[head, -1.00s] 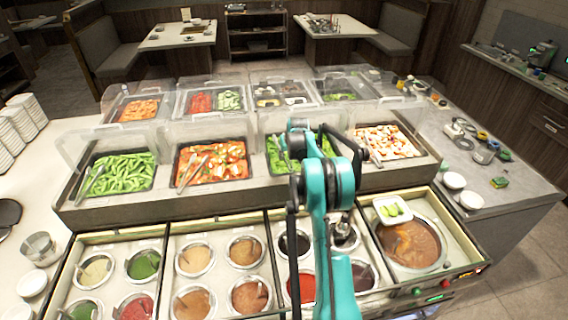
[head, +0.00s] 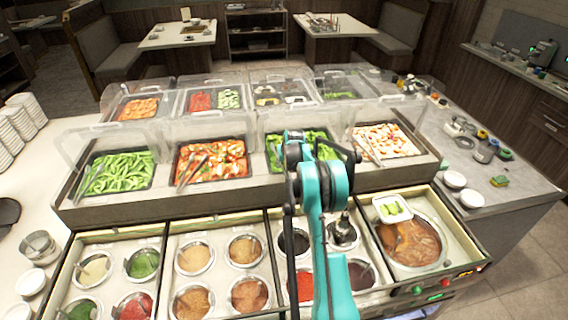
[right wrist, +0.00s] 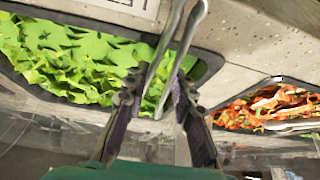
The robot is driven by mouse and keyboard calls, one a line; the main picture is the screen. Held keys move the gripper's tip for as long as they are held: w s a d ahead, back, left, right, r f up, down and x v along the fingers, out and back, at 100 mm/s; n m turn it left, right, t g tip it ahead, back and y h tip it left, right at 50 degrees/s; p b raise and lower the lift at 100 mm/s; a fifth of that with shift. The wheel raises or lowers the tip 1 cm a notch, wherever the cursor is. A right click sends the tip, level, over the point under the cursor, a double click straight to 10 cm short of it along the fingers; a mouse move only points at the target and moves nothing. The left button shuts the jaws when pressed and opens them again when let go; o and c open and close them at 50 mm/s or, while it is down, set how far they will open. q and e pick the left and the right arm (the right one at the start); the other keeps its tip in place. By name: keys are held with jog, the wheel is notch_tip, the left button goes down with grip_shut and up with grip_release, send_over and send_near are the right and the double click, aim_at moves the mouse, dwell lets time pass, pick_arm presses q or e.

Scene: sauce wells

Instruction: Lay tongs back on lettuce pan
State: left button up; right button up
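The lettuce pan (right wrist: 130,30) is a black-rimmed pan with bright green lettuce (right wrist: 70,60), at the left of the right wrist view. In the right wrist view the metal tongs (right wrist: 172,65) run between the two fingers of my right gripper (right wrist: 158,85). The fingers flank the tongs closely and appear shut on them. The tongs cross the pan edge beside the lettuce. My left gripper is not in view.
The kimchi pan (head: 215,145) with its own tongs is to the left, and a pan of white and red food (head: 388,140) is to the right. Clear covers (head: 205,128) stand above the pans. Several sauce wells (head: 245,250) and a soup pot (head: 412,240) are in front.

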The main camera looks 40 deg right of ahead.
jog(key=shift+f, duration=0.2)
jog(key=o, duration=0.6)
jog(key=shift+r+p, duration=0.45)
jog(key=shift+r, duration=0.15)
jog(key=v, duration=1.2)
jog(key=s+a+r+n, duration=0.1)
jog(key=s+a+r, duration=0.25)
jog(key=a, duration=0.45)
jog(key=s+a+r+n+y, duration=0.1)
jog(key=s+a+r, duration=0.25)
jog(key=a, duration=0.45)
jog(key=s+a+r, duration=0.3)
jog(key=a+r, duration=0.1)
jog(key=a, duration=0.4)
jog(key=s+a+f+n, duration=0.1)
jog(key=s+a+f, duration=0.1)
jog(key=s+a, duration=0.3)
jog(key=s+a+f+n+t+y, duration=0.1)
jog(key=s+a+f, duration=0.1)
jog(key=s+a, duration=0.4)
jog(key=s+a+f+n, duration=0.1)
jog(key=s+a+f, duration=0.1)
jog(key=s+a, duration=0.3)
jog(key=shift+s+a+t+y, duration=0.1)
jog(key=shift+s+t+y, duration=0.05)
jog(key=shift+s, duration=0.9)
jog(key=shift+s+a+t+y, duration=0.1)
jog(key=shift+s+t+y, duration=0.05)
jog(key=shift+s, duration=0.85)
